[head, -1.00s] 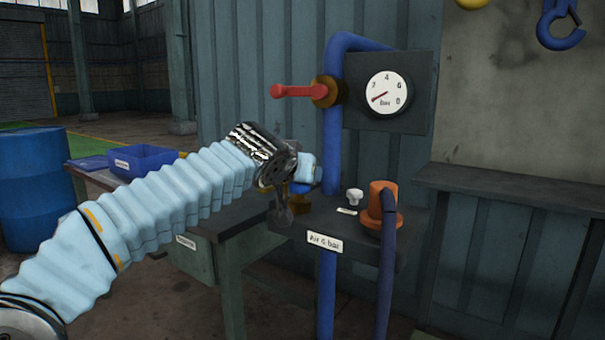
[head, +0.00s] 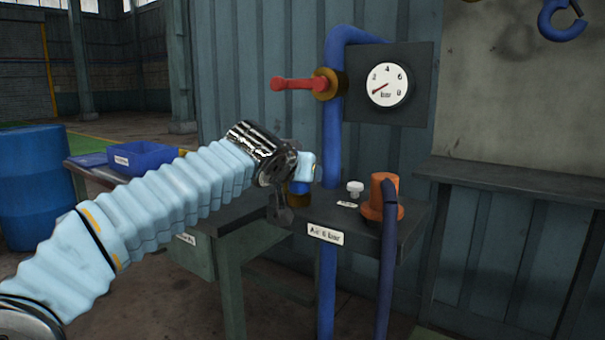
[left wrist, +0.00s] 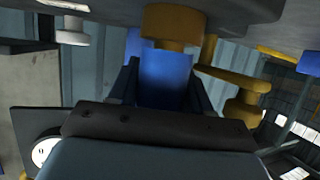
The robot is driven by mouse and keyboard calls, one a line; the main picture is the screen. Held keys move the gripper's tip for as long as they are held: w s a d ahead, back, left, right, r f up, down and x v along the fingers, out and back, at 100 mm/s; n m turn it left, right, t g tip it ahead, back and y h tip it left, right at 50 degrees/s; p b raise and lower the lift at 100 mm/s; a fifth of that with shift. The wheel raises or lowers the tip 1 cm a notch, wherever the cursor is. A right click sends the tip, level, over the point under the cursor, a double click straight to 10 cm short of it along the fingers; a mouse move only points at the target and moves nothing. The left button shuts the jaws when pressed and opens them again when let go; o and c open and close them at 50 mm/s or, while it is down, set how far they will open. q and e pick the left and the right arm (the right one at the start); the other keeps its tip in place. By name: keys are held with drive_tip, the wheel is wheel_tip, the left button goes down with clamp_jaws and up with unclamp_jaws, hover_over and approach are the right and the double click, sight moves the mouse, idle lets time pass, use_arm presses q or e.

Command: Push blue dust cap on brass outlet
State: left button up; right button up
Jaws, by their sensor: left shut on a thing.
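The blue dust cap (left wrist: 166,78) is between my left gripper's dark fingers (left wrist: 163,88) in the left wrist view. The outlet is mostly hidden there by gripper and cap. My right gripper is not in view.
The bench (head: 345,228) carries a white knob (head: 355,188) and an orange fitting with a blue hose (head: 379,197). A blue pipe (head: 332,130) with a red-handled valve (head: 300,84) rises behind, beside a gauge (head: 388,85). In the wrist view a brass-coloured part (left wrist: 243,95) sits close beside the cap.

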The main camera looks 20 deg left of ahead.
use_arm(q)
drive_tip(key=shift+f+b, duration=0.4)
drive_tip(key=o, duration=1.1)
drive_tip(key=shift+r, duration=0.1)
drive_tip(key=shift+a, duration=0.1)
